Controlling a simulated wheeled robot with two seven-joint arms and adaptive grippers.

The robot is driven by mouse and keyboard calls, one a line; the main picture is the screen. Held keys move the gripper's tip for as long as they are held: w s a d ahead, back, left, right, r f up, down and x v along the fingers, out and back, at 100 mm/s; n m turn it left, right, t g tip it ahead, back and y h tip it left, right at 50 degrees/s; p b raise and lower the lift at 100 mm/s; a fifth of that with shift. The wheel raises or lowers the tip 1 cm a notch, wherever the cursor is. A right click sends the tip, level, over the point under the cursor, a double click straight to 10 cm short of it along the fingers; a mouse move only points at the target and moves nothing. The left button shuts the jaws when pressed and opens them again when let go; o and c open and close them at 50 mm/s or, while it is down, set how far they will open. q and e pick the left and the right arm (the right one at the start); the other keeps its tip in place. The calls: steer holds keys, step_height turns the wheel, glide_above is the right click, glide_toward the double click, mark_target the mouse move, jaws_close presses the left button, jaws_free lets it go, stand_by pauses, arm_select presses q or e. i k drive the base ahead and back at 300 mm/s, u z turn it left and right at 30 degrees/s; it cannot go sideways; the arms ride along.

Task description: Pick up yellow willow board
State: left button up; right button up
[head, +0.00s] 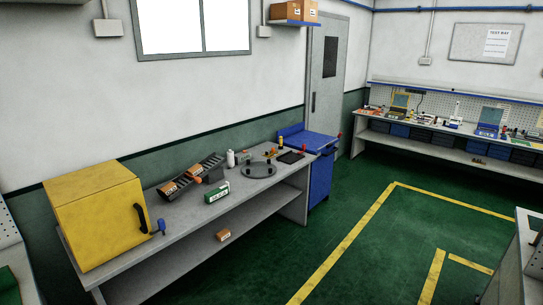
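I cannot pick out the yellow willow board with certainty in the head view. Neither of my grippers is in view.
A grey workbench (180,240) runs along the left wall, carrying a yellow cabinet (95,215), a sloped rack (190,181), a green box (217,193) and a dark round fixture (258,170). A blue cart (318,185) stands beyond. The yellow-lined green floor (370,250) is clear.

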mark_target(267, 154)
steer(key=z, duration=1.1)
steer(key=i, duration=7.4)
steer(key=u, duration=3.55)
